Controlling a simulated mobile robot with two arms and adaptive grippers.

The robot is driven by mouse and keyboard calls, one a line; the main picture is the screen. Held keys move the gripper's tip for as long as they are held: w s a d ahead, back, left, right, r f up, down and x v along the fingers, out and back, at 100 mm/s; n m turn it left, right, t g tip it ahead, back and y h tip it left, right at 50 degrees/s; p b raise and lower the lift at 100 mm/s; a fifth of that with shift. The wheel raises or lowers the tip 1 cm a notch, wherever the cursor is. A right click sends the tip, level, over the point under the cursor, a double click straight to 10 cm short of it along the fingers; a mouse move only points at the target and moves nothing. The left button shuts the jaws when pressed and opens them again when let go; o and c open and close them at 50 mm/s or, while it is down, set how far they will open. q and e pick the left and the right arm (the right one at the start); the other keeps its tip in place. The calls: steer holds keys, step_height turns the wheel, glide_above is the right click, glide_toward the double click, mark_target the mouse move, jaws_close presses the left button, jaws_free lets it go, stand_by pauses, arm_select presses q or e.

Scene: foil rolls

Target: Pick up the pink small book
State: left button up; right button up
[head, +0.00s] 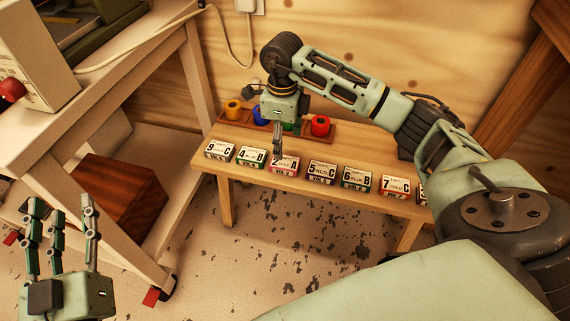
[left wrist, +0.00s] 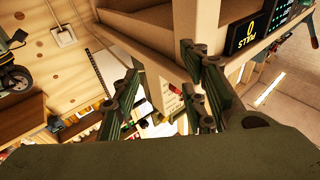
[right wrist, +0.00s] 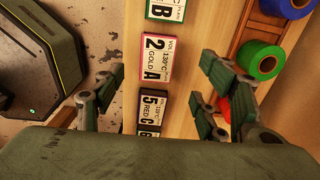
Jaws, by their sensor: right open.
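The pink small book (head: 285,165) lies on the wooden bench in a row of small labelled books; its label reads 2 A GOLD. It also shows in the right wrist view (right wrist: 154,60), with pink along its edges. My right gripper (head: 278,150) points down just above it, partly covering it in the head view. In the right wrist view its open fingers (right wrist: 163,90) stand apart on either side of the row, with nothing between them. My left gripper (head: 62,225) is open and empty at the lower left, far from the bench.
Neighbouring books, 4 B (head: 250,155) and 5 C (head: 321,172), lie close on either side. A rack of coloured rolls (head: 320,128) stands behind the row. A cream table (head: 150,75) is at the left. The floor in front of the bench (head: 290,235) is clear.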

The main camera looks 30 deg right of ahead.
mark_target(280, 161)
step_height(280, 161, down, 3)
steer(key=shift+r+b, duration=0.2)
steer(key=shift+b, duration=0.1)
steer(key=f, duration=0.1)
steer(key=f+b, duration=0.1)
steer(key=f, duration=0.1)
steer(key=f+b, duration=0.1)
steer(key=f, duration=0.1)
steer(key=shift+w+a, duration=0.15)
steer(key=shift+a, duration=0.2)
arm_select(q)
steer(key=s+r+t+h, duration=0.3)
steer(key=s+r+t, duration=0.3)
steer(key=r, duration=0.5)
steer(key=shift+s+a+t, duration=0.15)
steer(key=shift+s+t, duration=0.25)
steer(key=shift+t, duration=0.3)
steer(key=shift+r, duration=0.1)
arm_select(e)
steer(key=c, duration=1.3)
arm_select(q)
steer(key=shift+w, duration=0.1)
arm_select(e)
steer(key=shift+r, duration=0.15)
